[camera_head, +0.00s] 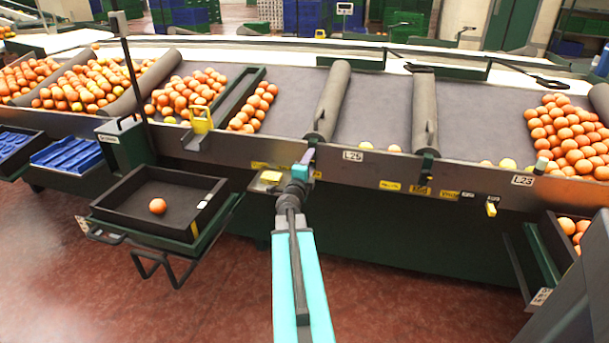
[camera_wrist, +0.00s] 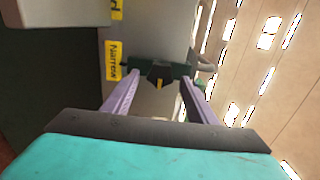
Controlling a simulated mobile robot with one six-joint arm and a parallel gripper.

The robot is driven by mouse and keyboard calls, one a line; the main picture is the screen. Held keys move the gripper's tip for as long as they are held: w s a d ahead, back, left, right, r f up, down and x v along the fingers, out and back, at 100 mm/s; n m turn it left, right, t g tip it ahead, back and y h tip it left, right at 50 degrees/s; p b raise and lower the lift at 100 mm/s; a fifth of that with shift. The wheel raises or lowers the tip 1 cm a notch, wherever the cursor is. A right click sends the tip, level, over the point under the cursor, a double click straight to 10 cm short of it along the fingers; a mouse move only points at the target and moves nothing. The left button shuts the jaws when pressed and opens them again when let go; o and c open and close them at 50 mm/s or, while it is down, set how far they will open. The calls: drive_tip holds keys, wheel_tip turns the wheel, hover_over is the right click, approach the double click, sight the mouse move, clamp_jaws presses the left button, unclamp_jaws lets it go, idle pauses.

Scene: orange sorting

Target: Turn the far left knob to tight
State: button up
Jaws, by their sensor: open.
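In the wrist view a dark knob (camera_wrist: 158,72) with a yellow pointer mark sits on a grey panel, beside a yellow label (camera_wrist: 112,60) that reads "Narrow". My gripper (camera_wrist: 160,80) is open, with one purple finger on either side of the knob. I cannot tell whether the fingers touch it. In the head view my gripper (camera_head: 308,158) is at the front panel of the sorting table, left of the L25 sign (camera_head: 353,155). The knob is hidden there behind my gripper, so I cannot tell which knob in the row it is.
The sorting table (camera_head: 385,108) holds piles of oranges (camera_head: 185,92) between grey dividers (camera_head: 332,95). A black tray (camera_head: 120,198) with one orange (camera_head: 157,206) juts out at left. More yellow labels (camera_head: 390,185) line the front panel. The red floor at left front is clear.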

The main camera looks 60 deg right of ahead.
drive_tip(key=p+v, duration=0.2)
drive_tip(key=v, duration=0.3)
drive_tip(key=shift+s+a+r, duration=0.1)
drive_tip(key=shift+s+a, duration=0.05)
drive_tip(key=shift+a, duration=0.15)
drive_tip(key=shift+s+a+p, duration=0.1)
drive_tip(key=shift+a+p, duration=0.1)
drive_tip(key=shift+p, duration=0.7)
drive_tip(key=p+v, duration=0.2)
drive_tip(key=p, duration=0.3)
drive_tip(key=shift+r, duration=0.1)
drive_tip(key=shift+p+v, duration=2.65)
drive_tip(key=shift+p, duration=1.9)
drive_tip(key=shift+a, duration=0.1)
